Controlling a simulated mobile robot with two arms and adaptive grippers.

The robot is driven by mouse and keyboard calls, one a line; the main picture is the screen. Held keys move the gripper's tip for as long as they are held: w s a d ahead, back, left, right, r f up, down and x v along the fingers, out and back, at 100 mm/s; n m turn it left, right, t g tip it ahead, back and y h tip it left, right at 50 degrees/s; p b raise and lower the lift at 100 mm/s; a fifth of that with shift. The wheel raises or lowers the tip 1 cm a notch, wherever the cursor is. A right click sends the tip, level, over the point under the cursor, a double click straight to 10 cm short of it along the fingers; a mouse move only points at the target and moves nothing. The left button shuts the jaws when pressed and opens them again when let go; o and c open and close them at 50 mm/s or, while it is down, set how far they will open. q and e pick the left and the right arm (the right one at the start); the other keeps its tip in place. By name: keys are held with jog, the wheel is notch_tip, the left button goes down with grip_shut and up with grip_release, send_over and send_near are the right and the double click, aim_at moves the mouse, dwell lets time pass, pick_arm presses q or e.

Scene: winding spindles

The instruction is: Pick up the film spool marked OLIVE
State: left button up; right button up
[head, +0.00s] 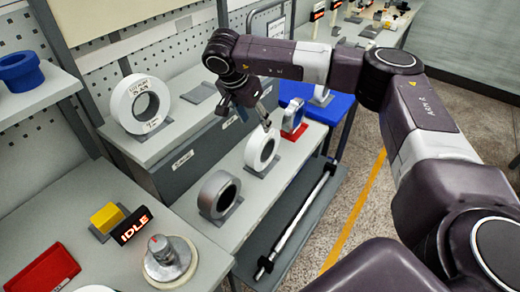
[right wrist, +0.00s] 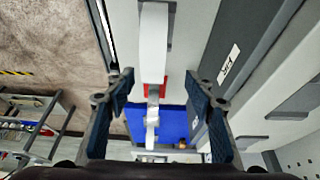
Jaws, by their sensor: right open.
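My right gripper (head: 246,112) is open and empty, above the lower grey shelf. A white spool (head: 262,148) stands on its edge on a grey pad just below it. In the right wrist view, this white spool (right wrist: 154,42) shows edge-on between and beyond the two fingers, apart from both. A grey spool (head: 218,194) stands nearer on the same shelf. A large white spool (head: 124,103) with small writing stands on the raised shelf. I cannot read OLIVE on any spool. My left gripper is out of view.
A blue table (head: 338,109) carries another white spool (head: 320,96) at the back. A sign reading IDLE (head: 132,226), a yellow block (head: 106,217) and a red tray (head: 42,270) are on the left bench. A metal rod (head: 297,218) lies along the lower ledge.

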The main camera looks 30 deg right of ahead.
jog(key=shift+s+d+f+p, duration=0.2)
jog(key=shift+d+f+p, duration=0.15)
jog(key=shift+f, duration=0.3)
jog(key=x, duration=0.2)
jog(key=p+x, duration=0.1)
jog(key=x, duration=0.1)
jog(key=shift+s+d+f, duration=0.15)
jog(key=shift+d+f, duration=0.1)
jog(key=shift+d, duration=0.15)
jog(key=shift+f, duration=0.2)
grip_shut()
jog(key=shift+r, duration=0.1)
